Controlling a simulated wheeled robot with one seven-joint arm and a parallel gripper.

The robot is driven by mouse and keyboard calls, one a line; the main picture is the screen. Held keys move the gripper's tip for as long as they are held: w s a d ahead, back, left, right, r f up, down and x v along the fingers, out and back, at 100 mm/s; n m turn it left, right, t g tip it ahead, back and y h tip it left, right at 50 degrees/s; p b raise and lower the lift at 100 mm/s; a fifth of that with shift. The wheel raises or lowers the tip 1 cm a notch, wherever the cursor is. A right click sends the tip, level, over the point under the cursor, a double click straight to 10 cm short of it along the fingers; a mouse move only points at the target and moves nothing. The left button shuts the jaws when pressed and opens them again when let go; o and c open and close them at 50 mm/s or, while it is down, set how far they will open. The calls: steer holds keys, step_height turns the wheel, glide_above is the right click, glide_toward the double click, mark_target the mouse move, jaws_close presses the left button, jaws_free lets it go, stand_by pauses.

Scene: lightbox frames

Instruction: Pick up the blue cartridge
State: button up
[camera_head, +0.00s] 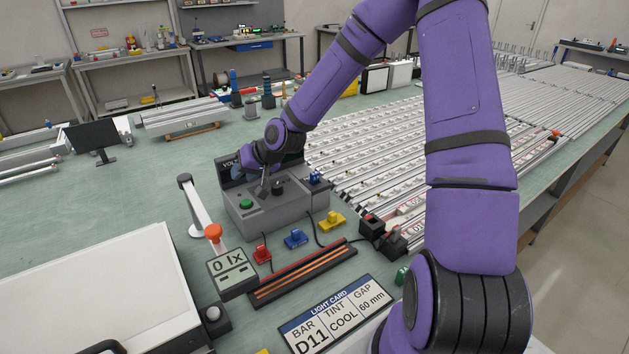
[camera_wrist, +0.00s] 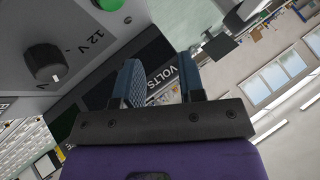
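In the head view a small blue piece (camera_head: 295,238) lies on the green bench in front of a grey power box (camera_head: 270,205), between a red piece (camera_head: 262,254) and a yellow piece (camera_head: 331,221). Another small blue piece (camera_head: 315,178) is at the right side of the box top. I cannot tell which of the two is the cartridge. My gripper (camera_head: 264,183) is over the box, by its display, apart from both blue pieces. The wrist view shows my gripper (camera_wrist: 163,80) with its blue-grey fingers apart and nothing between them.
A black tray with orange strips (camera_head: 300,272), a light card (camera_head: 335,315) and a lux meter (camera_head: 232,273) are near the front. A white lamp arm (camera_head: 197,205) stands left of the box. Rows of bars (camera_head: 390,150) fill the right.

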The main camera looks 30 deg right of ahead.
steer(key=o, duration=0.3)
steer(key=d+n+g+h, duration=0.1)
steer(key=d+g, duration=0.3)
steer(key=d, duration=0.7)
steer(key=shift+w+d+n+h, duration=0.2)
steer(key=shift+n+h, duration=0.1)
steer(key=shift+h, duration=0.5)
step_height(320, 180, up, 3)
steer(key=g+h, duration=0.3)
glide_above(315, 173)
steer(key=shift+d, duration=0.1)
steer(key=shift+d+f, duration=0.1)
steer(key=shift+f, duration=0.05)
step_height(315, 173, down, 5)
steer(key=shift+r, duration=0.2)
steer(key=shift+w+a+f, duration=0.1)
steer(key=shift+f, duration=1.35)
steer(key=shift+a+f, duration=0.1)
steer(key=shift+f, duration=1.3)
